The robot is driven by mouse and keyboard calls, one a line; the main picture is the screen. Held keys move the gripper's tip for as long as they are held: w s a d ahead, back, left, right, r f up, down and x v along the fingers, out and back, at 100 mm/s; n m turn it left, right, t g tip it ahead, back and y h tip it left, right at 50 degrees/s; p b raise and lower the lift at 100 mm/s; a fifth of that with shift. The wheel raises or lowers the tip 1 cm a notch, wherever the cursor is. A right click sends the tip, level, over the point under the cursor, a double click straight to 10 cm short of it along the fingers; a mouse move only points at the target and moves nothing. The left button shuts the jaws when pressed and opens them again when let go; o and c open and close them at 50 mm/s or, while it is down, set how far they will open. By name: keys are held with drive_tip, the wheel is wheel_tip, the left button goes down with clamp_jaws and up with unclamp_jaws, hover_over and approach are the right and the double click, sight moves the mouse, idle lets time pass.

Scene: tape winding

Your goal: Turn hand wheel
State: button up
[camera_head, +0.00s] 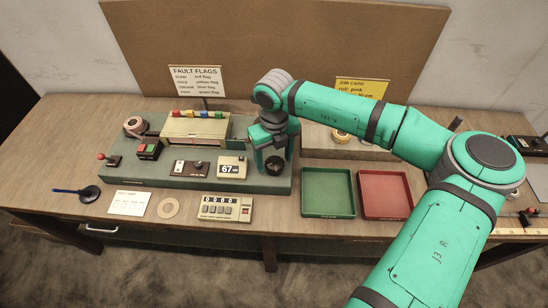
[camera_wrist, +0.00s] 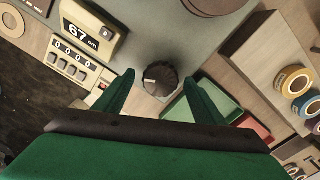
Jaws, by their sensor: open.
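The hand wheel appears to be the dark ribbed knob (camera_wrist: 160,80) with a pale mark on its face. It stands on the grey-green machine base (camera_head: 140,175) and also shows low between my fingers in the head view (camera_head: 275,165). My gripper (camera_head: 273,157) is over the right end of the base, pointing down. In the wrist view my gripper (camera_wrist: 158,82) is open, with one green finger on each side of the knob. I cannot tell whether the fingers touch it. A length counter (camera_head: 232,168) reading 67 cm stands just left of the knob.
A keypad box (camera_head: 225,207) showing zeros lies in front of the base. A green tray (camera_head: 328,193) and a red tray (camera_head: 386,194) sit close on the right. A beige box with coloured flags (camera_head: 196,130) stands behind left. Tape rolls (camera_wrist: 292,80) show at right.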

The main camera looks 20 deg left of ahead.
sight(274, 162)
wheel_tip(274, 162, up, 11)
idle(0.5)
drive_tip(key=shift+f, duration=0.15)
idle(0.8)
